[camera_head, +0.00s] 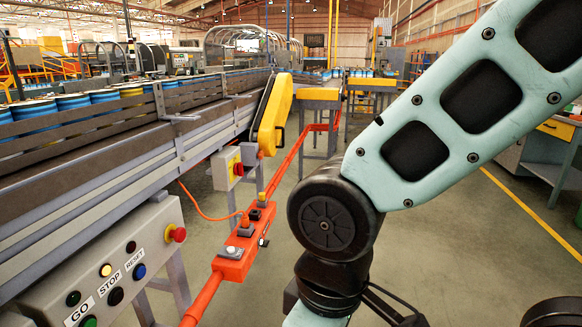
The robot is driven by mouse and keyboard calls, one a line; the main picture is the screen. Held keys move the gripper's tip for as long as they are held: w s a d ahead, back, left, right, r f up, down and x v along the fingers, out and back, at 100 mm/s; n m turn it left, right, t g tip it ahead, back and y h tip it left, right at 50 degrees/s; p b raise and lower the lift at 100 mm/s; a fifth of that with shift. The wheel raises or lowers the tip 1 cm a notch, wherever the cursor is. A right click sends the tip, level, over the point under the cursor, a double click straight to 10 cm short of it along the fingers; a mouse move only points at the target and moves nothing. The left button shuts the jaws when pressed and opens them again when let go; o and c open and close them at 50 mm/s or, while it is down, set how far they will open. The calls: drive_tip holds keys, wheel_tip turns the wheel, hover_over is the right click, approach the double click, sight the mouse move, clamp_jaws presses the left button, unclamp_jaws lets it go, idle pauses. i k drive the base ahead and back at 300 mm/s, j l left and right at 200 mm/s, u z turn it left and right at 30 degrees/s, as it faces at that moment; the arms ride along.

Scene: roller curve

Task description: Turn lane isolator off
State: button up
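A small grey box with a yellow plate and a red switch (237,169) hangs on the side of the conveyor lane, left of the picture's middle. It looks like the lane isolator. Its red part faces right, but the knob's position is too small to tell. My arm crosses the right half of the picture, with a black joint right of the isolator and clear of it in the picture. My gripper is out of view below the bottom edge.
A grey control box (98,262) labelled GO, STOP and RESET stands front left, with a red mushroom button (176,233). An orange rail with a switch box (238,257) runs beside the conveyor (110,165). Grey floor is open behind my arm.

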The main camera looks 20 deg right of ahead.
sight(239, 167)
drive_tip(key=i+l, duration=1.1)
drive_tip(key=l, duration=0.2)
drive_tip(key=i+l+u, duration=0.1)
drive_tip(key=i+l, duration=0.5)
